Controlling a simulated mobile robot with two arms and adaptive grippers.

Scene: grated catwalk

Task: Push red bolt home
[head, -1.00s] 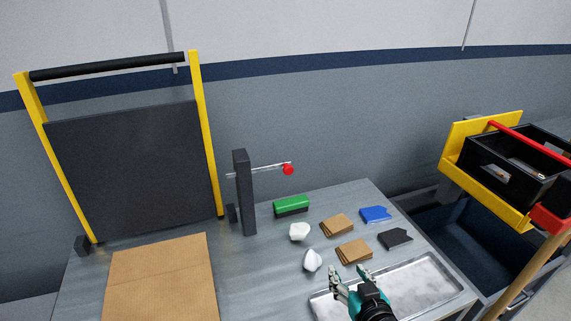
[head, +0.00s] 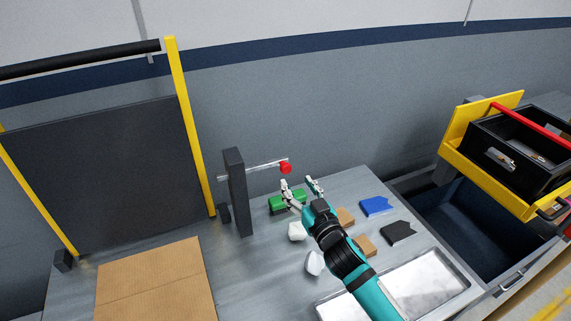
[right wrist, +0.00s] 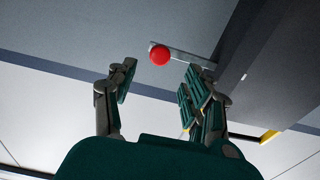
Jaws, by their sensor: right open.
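The red bolt is a thin metal rod with a red knob (head: 286,167) at its right end, passing through a dark upright post (head: 237,192) on the table. The rod sticks out well to the right of the post. My right gripper (head: 300,184) is open and empty, just below and to the right of the knob in the head view. In the right wrist view the red knob (right wrist: 159,55) shows between and beyond the two spread fingers, with the rod running right from it. I cannot see contact. My left gripper is not in view.
A yellow-framed dark panel (head: 110,165) stands left of the post, with a cardboard sheet (head: 150,280) in front. A green block (head: 284,205), white lumps, brown pieces and a metal tray (head: 400,290) lie around my right arm. A yellow rack with a black crate (head: 500,150) stands right.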

